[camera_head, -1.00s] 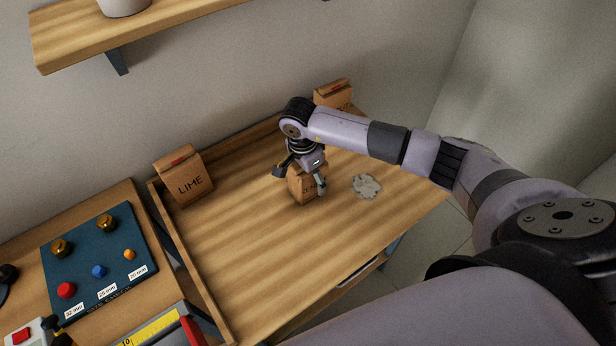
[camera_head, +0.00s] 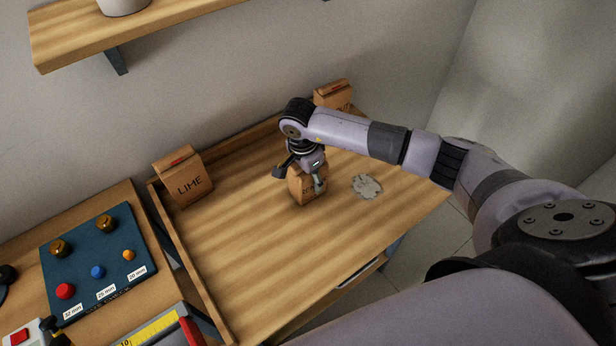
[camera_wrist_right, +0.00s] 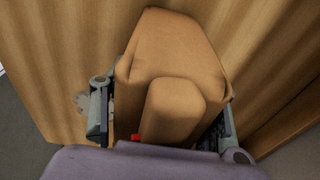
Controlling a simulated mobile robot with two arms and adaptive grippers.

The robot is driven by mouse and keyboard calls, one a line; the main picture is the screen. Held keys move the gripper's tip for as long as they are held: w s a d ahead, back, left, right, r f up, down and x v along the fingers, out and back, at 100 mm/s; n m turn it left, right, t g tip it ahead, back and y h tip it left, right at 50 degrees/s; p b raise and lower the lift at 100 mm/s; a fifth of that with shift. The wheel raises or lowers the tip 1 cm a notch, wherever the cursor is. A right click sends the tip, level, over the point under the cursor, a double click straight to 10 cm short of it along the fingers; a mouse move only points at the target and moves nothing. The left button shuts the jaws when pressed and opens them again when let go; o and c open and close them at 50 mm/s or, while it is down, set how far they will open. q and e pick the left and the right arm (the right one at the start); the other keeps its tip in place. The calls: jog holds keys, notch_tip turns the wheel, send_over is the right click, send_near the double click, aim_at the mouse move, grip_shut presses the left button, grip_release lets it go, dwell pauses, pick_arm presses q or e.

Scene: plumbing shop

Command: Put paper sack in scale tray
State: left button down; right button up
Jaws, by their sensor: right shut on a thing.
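A small brown paper sack (camera_head: 309,190) stands on the wooden bench top, its label partly covered. My right gripper (camera_head: 300,176) is over it from above, with a finger on each side, shut on it. Two other brown sacks stand at the back of the bench: one marked LIME (camera_head: 188,180) at the left, and one (camera_head: 334,96) at the right, partly behind my arm. No scale tray shows clearly. My left gripper is not in view.
The bench (camera_head: 235,255) has a raised wooden rim at left and back. A blue board (camera_head: 98,262) with coloured knobs lies at left. A shelf (camera_head: 190,25) hangs above.

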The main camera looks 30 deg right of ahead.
grip_shut()
jog(key=shift+r, duration=0.15)
